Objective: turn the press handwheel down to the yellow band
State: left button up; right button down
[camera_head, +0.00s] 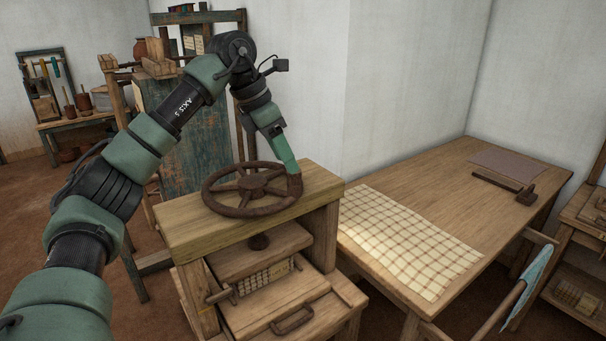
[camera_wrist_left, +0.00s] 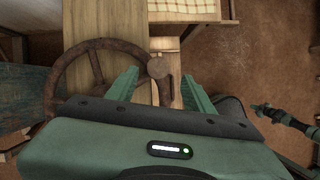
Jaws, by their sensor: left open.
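The press handwheel (camera_head: 253,186) is a rusty brown spoked wheel lying flat above the press's top beam (camera_head: 185,232). Its rim also shows at the left of the left wrist view (camera_wrist_left: 62,72). An upright handle knob (camera_wrist_left: 158,68) stands on the rim. My left gripper (camera_head: 290,168) is over the rim's right side, pointing down. Its green fingers (camera_wrist_left: 160,88) are open, one on each side of the knob, with gaps visible. My right gripper (camera_wrist_left: 268,112) seems to be the small green and black part at the right; its jaws are unclear. I cannot make out a yellow band.
Under the beam are a dark screw end (camera_head: 259,242), a pressing board and a drawer with a handle (camera_head: 292,319). A wooden table (camera_head: 440,185) with a checked cloth (camera_head: 405,240) stands close at the right. A wooden frame (camera_head: 185,130) stands behind the press.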

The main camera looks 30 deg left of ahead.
aim_at(294, 178)
pick_arm(q)
jog(key=shift+w+a+f, duration=0.2)
jog(key=shift+w+f, duration=0.15)
jog(key=x, duration=0.5)
jog(key=shift+s+f+p, duration=0.15)
jog(key=shift+f+p, duration=0.25)
jog(key=shift+d+f, duration=0.1)
jog(key=shift+f, duration=0.2)
grip_shut()
pick_arm(e)
jog(key=shift+w+a+r, duration=0.15)
jog(key=shift+w+r, duration=0.15)
jog(key=shift+r, duration=0.1)
